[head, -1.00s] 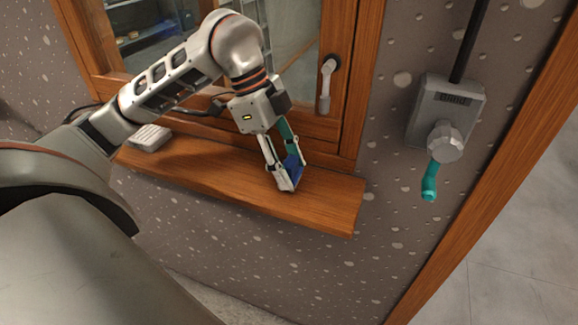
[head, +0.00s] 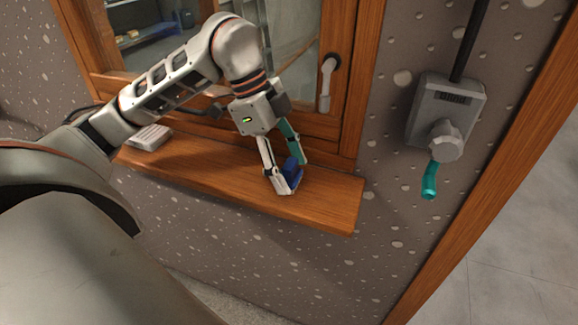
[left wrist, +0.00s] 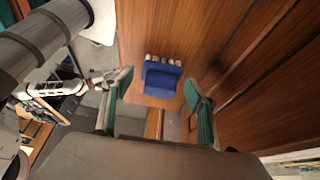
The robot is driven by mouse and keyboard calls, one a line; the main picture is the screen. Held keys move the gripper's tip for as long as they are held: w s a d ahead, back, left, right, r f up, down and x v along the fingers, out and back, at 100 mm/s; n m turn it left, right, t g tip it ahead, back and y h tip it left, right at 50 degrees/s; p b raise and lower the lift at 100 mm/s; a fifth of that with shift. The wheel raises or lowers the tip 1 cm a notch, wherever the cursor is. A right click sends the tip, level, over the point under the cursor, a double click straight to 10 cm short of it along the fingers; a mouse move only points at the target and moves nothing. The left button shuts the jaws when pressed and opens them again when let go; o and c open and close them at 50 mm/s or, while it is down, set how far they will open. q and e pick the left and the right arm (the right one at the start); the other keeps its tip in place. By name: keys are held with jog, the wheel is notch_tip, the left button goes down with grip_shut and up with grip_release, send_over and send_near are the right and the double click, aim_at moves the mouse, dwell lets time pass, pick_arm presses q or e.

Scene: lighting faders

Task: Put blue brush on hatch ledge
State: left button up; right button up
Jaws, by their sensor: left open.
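The blue brush (head: 292,172) is on the wooden hatch ledge (head: 325,202), near its right end, partly hidden by my fingers in the head view. My left gripper (head: 289,175) is open, with its fingers on either side of the brush. In the left wrist view the blue brush (left wrist: 160,80) shows its block and pale bristle tufts beyond the green finger pads of my left gripper (left wrist: 157,105), with gaps to both sides. A pale jointed arm at the left of that view seems to be my right one; its gripper is too small to read.
A white slotted block (head: 150,137) lies at the ledge's left end. The wooden hatch frame with a glass pane and a handle (head: 327,85) rises behind. A grey wall box (head: 447,105) with a knob and a teal handle (head: 429,182) hangs to the right. The ledge's right end is clear.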

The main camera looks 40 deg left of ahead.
pick_arm(q)
jog(key=v, duration=1.2)
dwell(0.3)
